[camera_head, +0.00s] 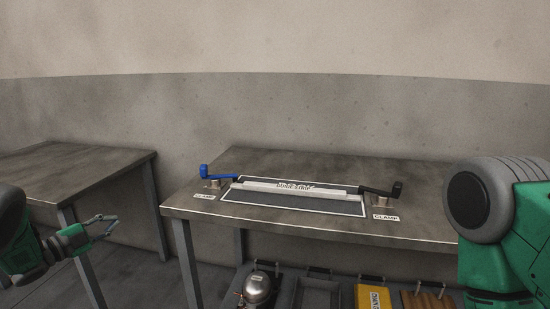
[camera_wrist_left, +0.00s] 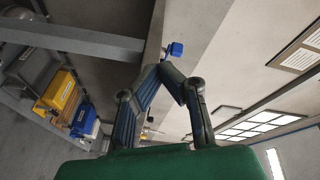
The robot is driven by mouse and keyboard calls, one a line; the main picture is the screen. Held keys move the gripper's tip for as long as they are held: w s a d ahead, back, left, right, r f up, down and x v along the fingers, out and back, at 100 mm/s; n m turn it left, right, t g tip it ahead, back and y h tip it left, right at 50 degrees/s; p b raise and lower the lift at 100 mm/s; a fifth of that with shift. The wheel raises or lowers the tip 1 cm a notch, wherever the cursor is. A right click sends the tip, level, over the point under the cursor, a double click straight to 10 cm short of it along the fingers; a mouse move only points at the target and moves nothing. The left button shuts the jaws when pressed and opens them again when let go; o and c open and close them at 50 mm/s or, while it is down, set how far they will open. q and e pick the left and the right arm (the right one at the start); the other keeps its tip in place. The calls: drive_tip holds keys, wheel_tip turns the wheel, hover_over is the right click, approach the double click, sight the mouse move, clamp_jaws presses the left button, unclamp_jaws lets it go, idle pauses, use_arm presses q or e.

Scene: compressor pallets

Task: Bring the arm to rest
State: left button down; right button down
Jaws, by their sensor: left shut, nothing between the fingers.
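My left gripper (camera_head: 106,224) hangs low at the left in the head view, left of the middle table and apart from it. Its fingers are shut with nothing between them. In the left wrist view the fingertips of my left gripper (camera_wrist_left: 165,68) meet near the middle. My left arm (camera_head: 22,245) comes in from the left edge. At the right edge a part of my right arm (camera_head: 520,235) shows, green with a grey round joint. The right gripper is out of view.
The middle table (camera_head: 260,167) bears a pale bar (camera_head: 290,187) between a blue-handled clamp (camera_head: 205,171) and a black-handled clamp (camera_head: 396,189). A second table (camera_head: 80,170) stands at left. Beneath the middle table are a metal tank (camera_head: 258,288) and a yellow case (camera_head: 370,296).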

use_arm(q)
drive_tip(key=s+d+f+n+g+y+p, duration=0.1)
drive_tip(key=s+d+f+n+g+y, duration=0.15)
drive_tip(key=s+d+f+n, duration=0.35)
drive_tip(key=s+d+f+n+g+y, duration=0.1)
drive_tip(key=s+f+n+g+y, duration=0.2)
drive_tip(key=s+f, duration=0.45)
drive_tip(key=s+d+f+n+g+y+p, duration=0.1)
drive_tip(key=s+d+f+n+y, duration=0.25)
drive_tip(key=s+f+n, duration=0.35)
drive_tip(key=s+d+n+g, duration=0.1)
drive_tip(key=s+d+g, duration=0.2)
drive_tip(key=s, duration=1.1)
drive_tip(key=s+d+n+g, duration=0.1)
drive_tip(key=s+d+g, duration=0.3)
drive_tip(key=s, duration=1.1)
drive_tip(key=shift+s+d+r+n+g, duration=0.3)
drive_tip(key=shift+n+g, duration=0.1)
drive_tip(key=shift+g, duration=0.15)
use_arm(e)
drive_tip(key=shift+d+r, duration=0.25)
drive_tip(key=shift+r, duration=0.95)
use_arm(q)
drive_tip(key=shift+a+f, duration=0.1)
drive_tip(key=shift+a, duration=0.2)
use_arm(e)
drive_tip(key=shift+a+r, duration=0.1)
drive_tip(key=shift+a, duration=0.2)
